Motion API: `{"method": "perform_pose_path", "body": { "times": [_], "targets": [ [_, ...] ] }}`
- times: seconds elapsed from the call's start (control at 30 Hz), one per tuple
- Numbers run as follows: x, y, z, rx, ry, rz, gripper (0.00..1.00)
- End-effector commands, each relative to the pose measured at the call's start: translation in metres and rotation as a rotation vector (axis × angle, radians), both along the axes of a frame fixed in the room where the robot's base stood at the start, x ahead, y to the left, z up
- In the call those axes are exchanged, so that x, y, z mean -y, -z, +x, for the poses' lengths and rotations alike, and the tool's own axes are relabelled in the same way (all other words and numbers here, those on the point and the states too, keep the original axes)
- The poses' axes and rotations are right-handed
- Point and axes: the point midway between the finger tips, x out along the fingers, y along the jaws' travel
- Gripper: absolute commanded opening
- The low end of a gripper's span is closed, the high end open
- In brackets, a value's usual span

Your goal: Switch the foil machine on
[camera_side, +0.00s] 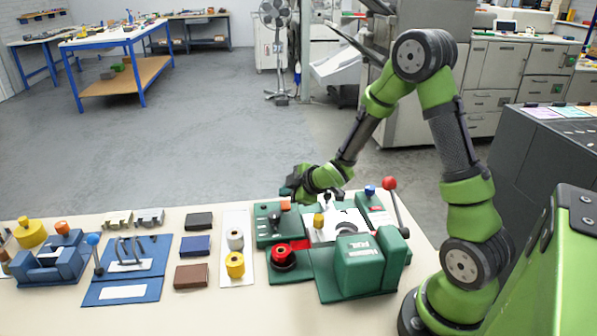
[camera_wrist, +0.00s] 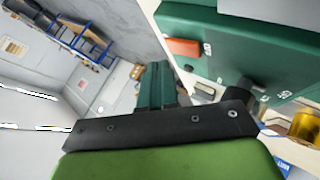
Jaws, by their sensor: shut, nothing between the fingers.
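The green foil machine (camera_side: 360,262) stands on the bench in the side view, with a red-knobbed lever (camera_side: 390,184) at its right. Its green control panel (camera_side: 264,232) carries an orange switch (camera_side: 286,206) and a black knob. In the wrist view the panel (camera_wrist: 235,45) fills the upper right, with the orange switch (camera_wrist: 182,47) near its left edge. My gripper (camera_side: 289,191) is above and behind the panel's far edge, close to the orange switch. The wrist view shows its fingers (camera_wrist: 155,72) together and empty, beside the panel. Whether they touch it is unclear.
A red round knob (camera_side: 283,257) is at the machine's front left. A white strip with a white roll (camera_side: 235,239) and a yellow roll (camera_side: 235,265) lies left of it. Dark blocks (camera_side: 196,245) and a blue fixture (camera_side: 128,268) are further left. The floor behind the bench is open.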

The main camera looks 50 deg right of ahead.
Motion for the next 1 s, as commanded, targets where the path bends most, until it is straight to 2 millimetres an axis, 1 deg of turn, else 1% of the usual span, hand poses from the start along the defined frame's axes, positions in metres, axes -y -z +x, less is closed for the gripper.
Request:
{"method": "perform_pose_path", "body": {
  "times": [0.73,1.0],
  "targets": [
    [0.0000,0.0003,0.0000,0.000,0.000,0.000,0.00],
    [0.0005,0.0083,0.0007,-0.001,0.000,0.000,0.00]
  ]
}}
